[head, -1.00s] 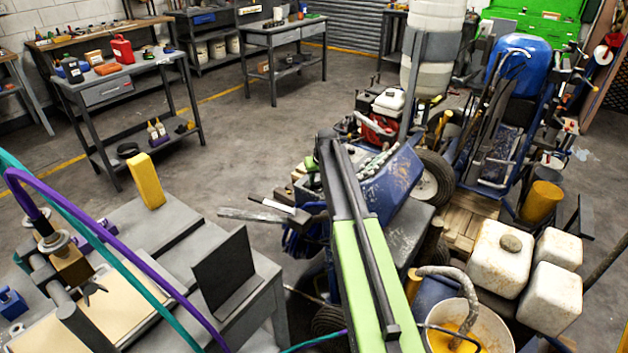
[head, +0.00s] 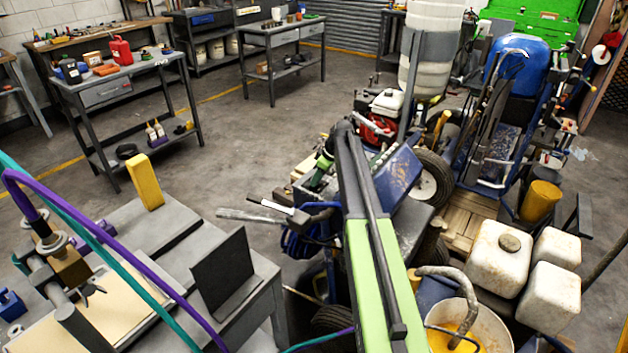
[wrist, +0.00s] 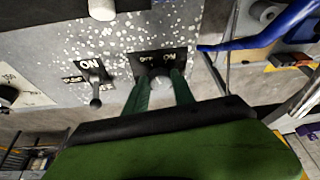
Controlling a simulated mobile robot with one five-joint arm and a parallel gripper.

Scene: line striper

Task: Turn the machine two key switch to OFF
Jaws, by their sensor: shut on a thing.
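In the wrist view, my gripper (wrist: 162,80) has its two dark green fingers closed around a small key switch (wrist: 162,84) on a grey, white-speckled panel. A black plate (wrist: 168,58) with ON and OFF lettering, upside down in this view, sits behind it. The fingers hide most of the key, so I cannot tell which way it points. A second switch (wrist: 95,100) with its own ON plate (wrist: 91,68) stands to the left. In the head view, my green arm reaches to the blue machine (head: 400,172), and my gripper is mostly hidden there.
A blue hose or tube (wrist: 265,30) crosses the right of the wrist view near the panel. In the head view, a white bucket (head: 470,335), white tanks (head: 500,258) and a wheel (head: 432,180) crowd the right. A grey bench (head: 165,235) stands left; open floor lies behind.

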